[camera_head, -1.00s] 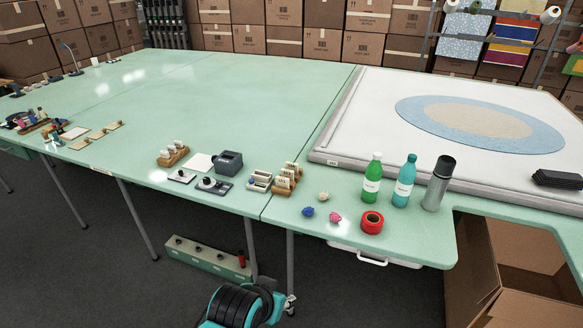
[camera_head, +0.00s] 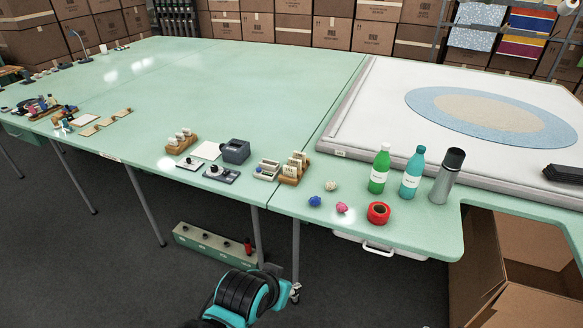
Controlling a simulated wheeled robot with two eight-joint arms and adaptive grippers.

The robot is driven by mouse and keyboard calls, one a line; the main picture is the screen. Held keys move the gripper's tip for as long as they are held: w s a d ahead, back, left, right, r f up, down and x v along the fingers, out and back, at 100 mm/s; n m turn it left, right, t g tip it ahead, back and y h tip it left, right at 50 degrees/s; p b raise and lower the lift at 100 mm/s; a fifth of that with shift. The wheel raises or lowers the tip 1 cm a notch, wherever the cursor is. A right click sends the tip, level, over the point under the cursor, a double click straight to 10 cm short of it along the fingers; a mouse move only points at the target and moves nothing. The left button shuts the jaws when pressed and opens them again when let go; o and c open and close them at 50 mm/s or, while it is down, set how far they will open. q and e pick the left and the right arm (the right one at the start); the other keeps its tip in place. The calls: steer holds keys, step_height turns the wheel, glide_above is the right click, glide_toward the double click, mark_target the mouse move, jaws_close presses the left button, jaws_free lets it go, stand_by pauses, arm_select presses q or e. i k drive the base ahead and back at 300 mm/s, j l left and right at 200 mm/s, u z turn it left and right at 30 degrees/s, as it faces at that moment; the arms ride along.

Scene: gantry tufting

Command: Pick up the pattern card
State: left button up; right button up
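Several upright white cards with small dark markings stand in a wooden rack (camera_head: 286,179) near the front edge of the green table (camera_head: 230,90). A flat white card or sheet (camera_head: 207,150) lies on the table to the left of a dark grey box-shaped device (camera_head: 235,151). Another wooden holder (camera_head: 180,148) with small pale pieces stands left of the sheet. I cannot tell from this view which of these is the pattern card.
A green bottle (camera_head: 380,169), a teal bottle (camera_head: 412,174), a grey flask (camera_head: 446,176) and red tape (camera_head: 378,213) stand at the right front. A framed white panel (camera_head: 400,115) lies behind. The middle table is clear.

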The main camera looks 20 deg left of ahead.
mark_target(288, 170)
steer(key=i+j+z, duration=0.2)
steer(key=i+j, duration=0.2)
steer(key=j, duration=0.25)
steer(key=i+j, duration=0.2)
steer(key=j, duration=0.15)
steer(key=i+j+z, duration=0.15)
steer(key=j, duration=0.2)
steer(key=i+j+z, duration=0.1)
steer(key=j, duration=0.3)
steer(key=i+j+z, duration=0.1)
steer(key=j, duration=0.25)
steer(key=i, duration=0.1)
